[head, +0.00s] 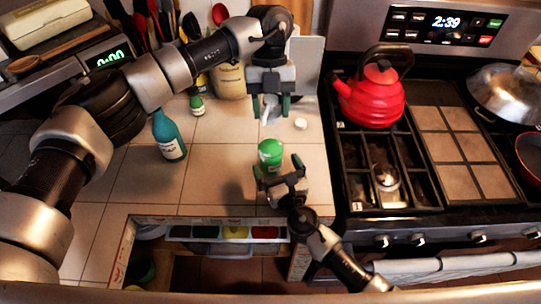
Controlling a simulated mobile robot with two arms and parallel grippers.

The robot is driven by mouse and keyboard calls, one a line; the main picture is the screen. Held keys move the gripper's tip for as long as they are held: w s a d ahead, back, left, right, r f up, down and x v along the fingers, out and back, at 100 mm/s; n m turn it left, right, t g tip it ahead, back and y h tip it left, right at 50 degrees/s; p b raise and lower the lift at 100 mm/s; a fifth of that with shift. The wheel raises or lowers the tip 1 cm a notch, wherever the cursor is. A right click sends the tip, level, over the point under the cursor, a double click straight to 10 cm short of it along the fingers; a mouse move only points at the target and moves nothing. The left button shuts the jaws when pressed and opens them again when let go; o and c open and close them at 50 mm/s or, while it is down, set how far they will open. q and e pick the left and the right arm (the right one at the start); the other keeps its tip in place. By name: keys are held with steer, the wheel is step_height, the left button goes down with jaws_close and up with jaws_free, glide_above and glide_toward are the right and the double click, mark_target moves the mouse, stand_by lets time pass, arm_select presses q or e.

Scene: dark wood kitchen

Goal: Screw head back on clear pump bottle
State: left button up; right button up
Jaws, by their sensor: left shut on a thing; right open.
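My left gripper (271,111) is over the tiled counter, pointing down. It is shut on a small pale grey-white piece (267,107) that looks like a pump head, partly hidden by the fingers. A green bottle or jar (270,151) with a pale label stands upright on the counter below it, apart from the held piece. I cannot tell whether this is the clear pump bottle. My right gripper (279,171) is open at the near side of the green bottle, hiding its lower part. Whether its fingers touch the bottle is unclear.
A teal bottle (168,136), a small green-capped bottle (197,104) and a beige container (230,81) stand at left. A small white round thing (300,124) lies at right. A red kettle (374,95) is on the stove. An open drawer (222,232) lies below the counter.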

steer(key=shift+x, duration=2.35)
steer(key=c, duration=1.3)
arm_select(q)
steer(key=shift+f, duration=2.5)
arm_select(e)
steer(key=shift+c, duration=0.3)
